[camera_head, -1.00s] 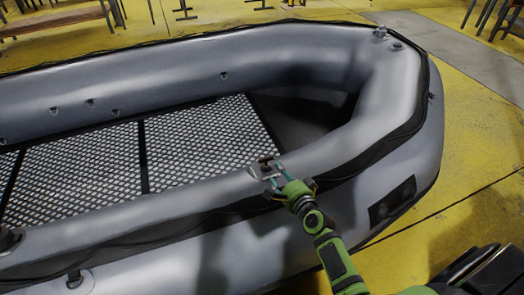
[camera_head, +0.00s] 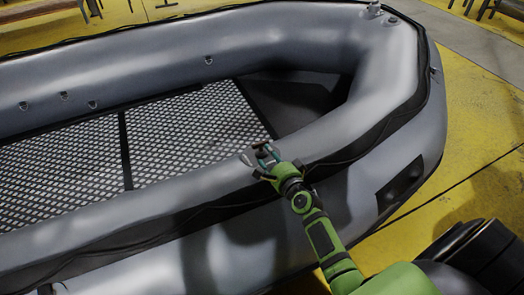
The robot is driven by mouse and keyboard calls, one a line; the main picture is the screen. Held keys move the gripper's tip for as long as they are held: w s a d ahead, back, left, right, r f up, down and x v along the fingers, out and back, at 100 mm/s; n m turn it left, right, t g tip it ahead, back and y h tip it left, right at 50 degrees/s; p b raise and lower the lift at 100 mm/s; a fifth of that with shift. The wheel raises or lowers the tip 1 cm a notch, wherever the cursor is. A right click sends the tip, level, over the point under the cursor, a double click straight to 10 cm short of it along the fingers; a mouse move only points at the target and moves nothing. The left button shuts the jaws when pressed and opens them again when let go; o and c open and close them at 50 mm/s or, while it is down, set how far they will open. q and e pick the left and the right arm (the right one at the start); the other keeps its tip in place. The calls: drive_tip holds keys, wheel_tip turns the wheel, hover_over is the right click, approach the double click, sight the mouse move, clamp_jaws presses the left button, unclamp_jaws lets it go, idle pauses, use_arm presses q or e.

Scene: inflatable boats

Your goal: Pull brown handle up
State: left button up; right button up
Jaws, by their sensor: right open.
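My right gripper (camera_head: 261,157) reaches in from the lower right on a green arm, over the near tube of a grey inflatable boat (camera_head: 160,212). Its fingers are open with a gap between them, and nothing shows clearly in that gap. I cannot tell whether the fingers touch the tube. I cannot make out a brown handle; the gripper may hide it. My left gripper is not in view.
The boat has a patterned metal floor (camera_head: 188,135) and several small dark fittings on its far tube. A knob (camera_head: 374,9) stands at the back right. A dark patch (camera_head: 400,182) is on the near side. Yellow floor (camera_head: 478,130) is clear at right.

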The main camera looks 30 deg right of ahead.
sight(262, 146)
drive_tip(key=w, duration=0.2)
drive_tip(key=w+f+b, duration=0.1)
drive_tip(key=w, duration=0.1)
drive_tip(key=shift+w+d, duration=0.15)
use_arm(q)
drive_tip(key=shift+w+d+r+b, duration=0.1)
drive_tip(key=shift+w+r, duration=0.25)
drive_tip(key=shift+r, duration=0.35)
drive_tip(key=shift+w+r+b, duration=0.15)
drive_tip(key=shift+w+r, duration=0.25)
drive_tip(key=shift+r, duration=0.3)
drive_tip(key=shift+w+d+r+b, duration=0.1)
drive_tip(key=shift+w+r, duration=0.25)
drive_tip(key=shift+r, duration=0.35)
use_arm(e)
drive_tip(key=shift+w+f, duration=0.1)
drive_tip(key=shift+w, duration=0.85)
clamp_jaws()
